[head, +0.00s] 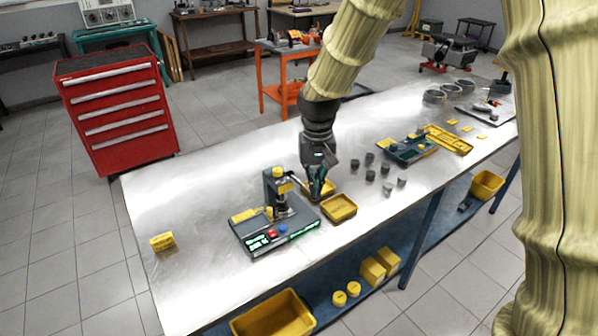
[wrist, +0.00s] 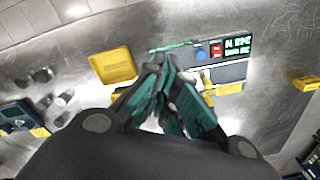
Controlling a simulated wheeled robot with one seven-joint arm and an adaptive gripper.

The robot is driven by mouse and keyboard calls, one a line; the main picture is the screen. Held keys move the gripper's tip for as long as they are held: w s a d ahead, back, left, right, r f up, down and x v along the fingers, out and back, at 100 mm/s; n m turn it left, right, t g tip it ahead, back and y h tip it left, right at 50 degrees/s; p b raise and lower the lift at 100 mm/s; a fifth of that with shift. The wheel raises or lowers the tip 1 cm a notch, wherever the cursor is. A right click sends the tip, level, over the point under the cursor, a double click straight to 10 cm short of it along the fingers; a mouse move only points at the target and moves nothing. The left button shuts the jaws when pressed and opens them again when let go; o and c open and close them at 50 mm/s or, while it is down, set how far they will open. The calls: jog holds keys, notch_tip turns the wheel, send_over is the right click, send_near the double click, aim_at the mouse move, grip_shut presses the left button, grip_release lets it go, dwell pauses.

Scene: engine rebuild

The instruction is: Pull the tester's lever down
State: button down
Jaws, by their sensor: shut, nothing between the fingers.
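The tester (head: 262,236) is a grey box with a dark upright column, a green display and red and blue buttons, standing on the metal bench. In the wrist view its front panel (wrist: 232,72) shows upside down beyond my fingers. A thin dark part at the right of the column may be the lever, but I cannot make it out clearly. My gripper (head: 318,190) is shut and empty, pointing down just right of the tester's column. In the wrist view my gripper (wrist: 172,82) hides part of the tester. I cannot tell whether the fingers touch the lever.
A yellow tray (head: 340,208) lies right of the tester, close to my gripper. Several small dark cylinders (head: 371,174) stand farther right, before a blue tray (head: 405,150). A yellow block (head: 162,241) sits at left. The bench left of the tester is mostly clear.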

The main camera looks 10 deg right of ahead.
notch_tip(320, 180, up, 8)
jog(key=p, duration=0.6)
jog(key=shift+w+f, duration=0.2)
jog(key=shift+w, duration=0.05)
jog(key=shift+a+f, duration=0.1)
jog(key=shift+a, duration=0.1)
dwell(0.3)
